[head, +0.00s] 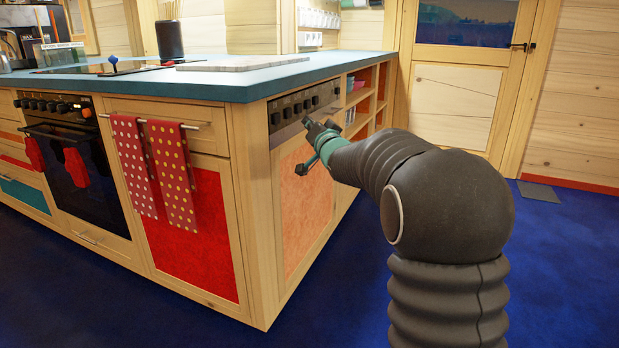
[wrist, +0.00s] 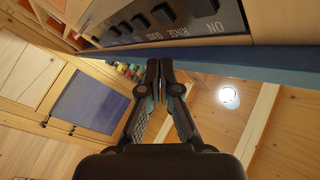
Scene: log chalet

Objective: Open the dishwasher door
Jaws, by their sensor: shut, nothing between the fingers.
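The dishwasher is built into the right side of the kitchen island. Its dark control panel (head: 290,108) with knobs sits above an orange door panel (head: 303,215) in a wooden frame, and the door looks closed. In the wrist view the control panel (wrist: 115,22) shows at the top, tilted, with knobs and the words RINSE and ON. My gripper (head: 307,123) is in front of the panel's lower part, and its fingers (wrist: 160,68) are shut with nothing between them. I cannot tell whether the fingertips touch the panel. My gripper and arm hide part of the door.
The blue countertop (head: 245,88) overhangs the panel. Open shelves (head: 362,95) stand beyond the dishwasher. An oven (head: 70,160) and dotted red towels (head: 172,175) are on the island's left face. A wooden door (head: 455,105) is at the back.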

